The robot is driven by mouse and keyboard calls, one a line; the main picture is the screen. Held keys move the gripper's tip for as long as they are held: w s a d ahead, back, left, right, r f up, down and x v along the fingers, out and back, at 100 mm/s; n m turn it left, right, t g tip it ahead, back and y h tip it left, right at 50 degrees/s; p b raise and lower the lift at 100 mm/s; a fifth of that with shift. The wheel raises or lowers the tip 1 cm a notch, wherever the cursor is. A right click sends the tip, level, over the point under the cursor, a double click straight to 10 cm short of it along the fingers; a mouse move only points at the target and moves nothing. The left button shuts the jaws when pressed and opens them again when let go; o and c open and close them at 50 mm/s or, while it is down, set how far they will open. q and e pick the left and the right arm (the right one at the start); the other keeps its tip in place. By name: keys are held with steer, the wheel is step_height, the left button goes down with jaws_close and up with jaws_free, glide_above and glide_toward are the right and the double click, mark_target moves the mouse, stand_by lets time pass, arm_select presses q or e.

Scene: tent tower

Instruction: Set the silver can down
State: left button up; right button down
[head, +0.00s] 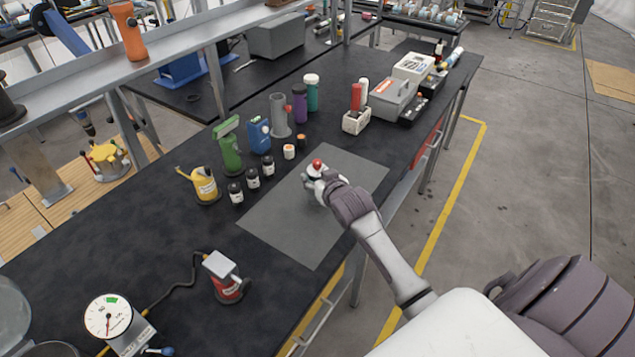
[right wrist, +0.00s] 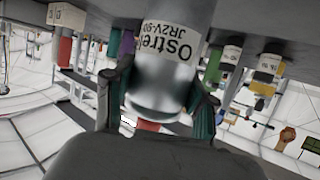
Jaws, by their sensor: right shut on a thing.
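The silver can (right wrist: 165,85), with a white label and a red top, is held between the fingers of my right gripper (head: 316,182). In the head view its red top (head: 318,164) shows above the fingers, over the grey mat (head: 285,215). The can looks about upright. The right wrist view is upside down, and there the can's base is cut off by the top edge. I cannot tell whether the base touches the mat. My left gripper is not in view.
Small dark jars (head: 253,178), a yellow oil can (head: 205,187), a green bottle (head: 229,148) and a blue container (head: 259,135) stand left of the mat. A white basket (head: 356,122) is behind it. The mat's near part is clear.

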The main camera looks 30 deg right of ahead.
steer(key=shift+f, duration=1.15)
steer(key=shift+c, duration=1.8)
jaws_free()
steer(key=shift+s+f, duration=0.1)
steer(key=b+v, duration=0.1)
steer(key=v, duration=1.1)
steer(key=shift+a, duration=0.1)
